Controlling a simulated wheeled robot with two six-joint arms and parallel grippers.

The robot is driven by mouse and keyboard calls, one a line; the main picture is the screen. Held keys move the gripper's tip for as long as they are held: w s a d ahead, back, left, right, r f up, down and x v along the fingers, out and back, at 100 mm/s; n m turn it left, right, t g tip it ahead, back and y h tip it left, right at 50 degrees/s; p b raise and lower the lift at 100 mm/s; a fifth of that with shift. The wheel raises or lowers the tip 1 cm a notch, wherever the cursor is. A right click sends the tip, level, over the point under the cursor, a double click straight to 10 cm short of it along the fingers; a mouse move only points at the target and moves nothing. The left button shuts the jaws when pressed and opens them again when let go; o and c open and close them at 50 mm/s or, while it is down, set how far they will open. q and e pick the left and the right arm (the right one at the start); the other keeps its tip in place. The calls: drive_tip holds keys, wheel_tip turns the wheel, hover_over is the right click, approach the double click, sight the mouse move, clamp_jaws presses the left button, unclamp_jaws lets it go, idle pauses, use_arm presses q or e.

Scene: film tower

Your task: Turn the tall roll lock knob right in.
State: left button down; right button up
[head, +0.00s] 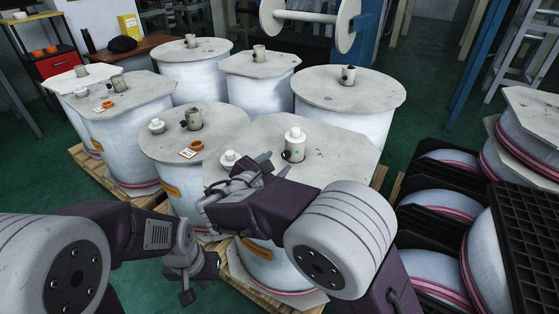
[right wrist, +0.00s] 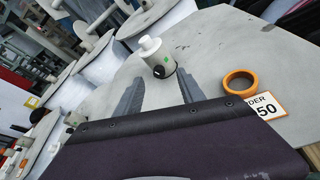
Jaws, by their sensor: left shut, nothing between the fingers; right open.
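The tall roll (head: 335,150) stands nearest, with a flat grey top. A grey core post (head: 295,152) with a white cap (head: 295,134) and a green mark rises from it. The small dark lock knob (head: 287,156) sticks out of the post's side; it also shows in the right wrist view (right wrist: 158,72). How far in it sits cannot be told. My right gripper (head: 274,164) is open and empty, low over the top, its fingers pointing at the post and apart from the knob. My left gripper (head: 187,296) is shut and empty, low in front of the rolls.
In the right wrist view an orange ring (right wrist: 240,83) and a white label (right wrist: 266,108) lie on the same top. Several other wrapped rolls (head: 194,58) stand behind and to the left. Black racks with rolls (head: 525,230) fill the right side. Green floor shows between.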

sight(285, 156)
drive_tip(key=w+a+n+g+p, duration=0.1)
drive_tip(key=w+a+n+h+p, duration=0.1)
drive_tip(key=shift+a+f+n+g, duration=0.15)
drive_tip(key=shift+f+n+g, duration=0.15)
drive_tip(key=shift+f+g, duration=0.1)
drive_tip(key=shift+w+d+f, duration=0.2)
drive_tip(key=shift+d+f, duration=0.05)
drive_tip(key=b+x, duration=0.4)
drive_tip(key=x, duration=0.3)
drive_tip(key=shift+w+d+f, duration=0.1)
drive_tip(key=shift+w+d, duration=0.1)
drive_tip(key=shift+w, duration=0.05)
drive_tip(key=shift+w+d, duration=0.25)
drive_tip(key=shift+w, duration=0.1)
clamp_jaws()
drive_tip(key=shift+h, duration=0.3)
